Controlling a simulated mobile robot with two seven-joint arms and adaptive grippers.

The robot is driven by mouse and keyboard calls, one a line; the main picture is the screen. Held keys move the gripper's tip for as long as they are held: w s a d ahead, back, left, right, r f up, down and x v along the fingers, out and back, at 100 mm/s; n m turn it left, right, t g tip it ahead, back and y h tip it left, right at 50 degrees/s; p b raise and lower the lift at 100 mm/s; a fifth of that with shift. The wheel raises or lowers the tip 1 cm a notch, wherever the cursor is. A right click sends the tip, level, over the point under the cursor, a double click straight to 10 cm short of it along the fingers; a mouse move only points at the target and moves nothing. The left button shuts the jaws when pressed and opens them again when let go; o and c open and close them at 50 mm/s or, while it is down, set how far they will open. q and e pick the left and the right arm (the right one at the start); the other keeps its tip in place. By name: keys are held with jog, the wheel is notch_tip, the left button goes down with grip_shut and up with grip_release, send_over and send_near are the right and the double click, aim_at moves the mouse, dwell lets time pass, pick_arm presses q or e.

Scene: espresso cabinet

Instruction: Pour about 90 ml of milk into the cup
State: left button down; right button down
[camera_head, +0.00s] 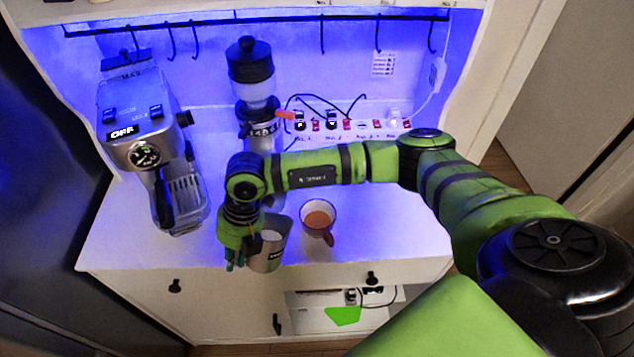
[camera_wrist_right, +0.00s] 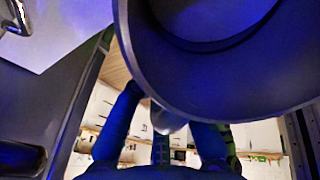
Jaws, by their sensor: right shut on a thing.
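My right gripper (camera_head: 240,252) is shut on a metal milk pitcher (camera_head: 268,256) near the counter's front edge. White milk shows inside the pitcher's mouth; the pitcher looks about upright. I cannot tell whether its base touches the counter. The cup (camera_head: 306,224), with brown liquid inside and a reddish handle toward the front, stands on the counter to the right of the pitcher, apart from it. In the right wrist view the pitcher (camera_wrist_right: 195,75) fills the upper right, with my gripper fingers (camera_wrist_right: 165,130) below it. My left gripper is not in view.
An espresso machine (camera_head: 135,115) stands at the left and a grinder (camera_head: 250,75) at the back. A power strip (camera_head: 345,126) with cables runs along the back wall. Hooks hang from a rail (camera_head: 285,18). The counter (camera_head: 385,225) right of the cup is clear.

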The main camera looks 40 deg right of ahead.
jog(key=shift+d+r+y, duration=0.45)
jog(key=shift+d+y, duration=0.05)
jog(key=shift+d, duration=0.05)
jog(key=shift+s+d+r+y, duration=0.15)
jog(key=shift+d+r+y, duration=0.25)
jog(key=shift+d+y, duration=0.1)
jog(key=shift+w+d+r+y, duration=0.3)
jog(key=shift+d+r+y, duration=0.2)
jog(key=shift+d+y, duration=0.35)
jog(key=shift+s+r, duration=0.2)
jog(key=shift+s, duration=0.05)
jog(key=shift+w+y, duration=0.1)
jog(key=shift+y, duration=0.15)
jog(key=shift+w+d, duration=0.15)
jog(key=shift+w, duration=0.05)
jog(key=shift+s+d+r, duration=0.1)
jog(key=shift+s+d, duration=0.05)
jog(key=shift+s, duration=0.05)
jog(key=shift+s+r, duration=0.1)
